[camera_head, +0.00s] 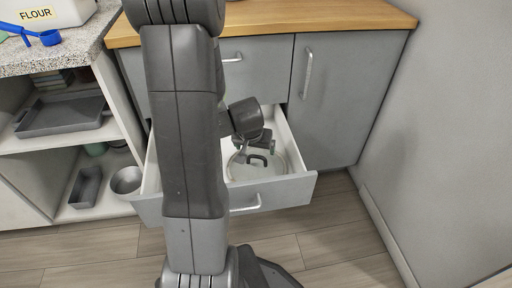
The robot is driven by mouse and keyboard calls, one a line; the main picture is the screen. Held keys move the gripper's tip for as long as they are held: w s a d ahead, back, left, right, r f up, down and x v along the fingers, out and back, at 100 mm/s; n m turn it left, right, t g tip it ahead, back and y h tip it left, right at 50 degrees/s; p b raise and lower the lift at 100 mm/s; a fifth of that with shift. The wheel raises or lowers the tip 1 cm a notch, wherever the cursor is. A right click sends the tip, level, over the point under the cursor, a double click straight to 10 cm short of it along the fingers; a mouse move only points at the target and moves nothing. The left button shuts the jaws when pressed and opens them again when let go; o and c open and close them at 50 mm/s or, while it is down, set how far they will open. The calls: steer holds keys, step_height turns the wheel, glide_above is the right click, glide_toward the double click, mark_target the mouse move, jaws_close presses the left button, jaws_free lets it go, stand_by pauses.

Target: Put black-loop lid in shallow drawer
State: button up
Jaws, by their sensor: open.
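The lid with a black loop handle (257,160) lies inside the open shallow drawer (274,192). It looks round and pale, and my arm hides its left part. My gripper (262,148) is open and hangs over the drawer, just above the lid's loop. I cannot tell whether it touches the loop. The drawer is pulled out from the grey cabinet, and its front panel with a silver handle shows. My arm covers the middle-left of the drawer.
A wooden countertop (310,18) lies above the drawer, with a closed cabinet door (333,105) to the right. At left, open shelves hold a grey tray (62,116), a loaf pan (85,187) and a bowl (126,181). A wall stands at right; the floor in front is clear.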

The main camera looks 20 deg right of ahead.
steer(key=v, duration=0.3)
steer(key=shift+p, duration=0.35)
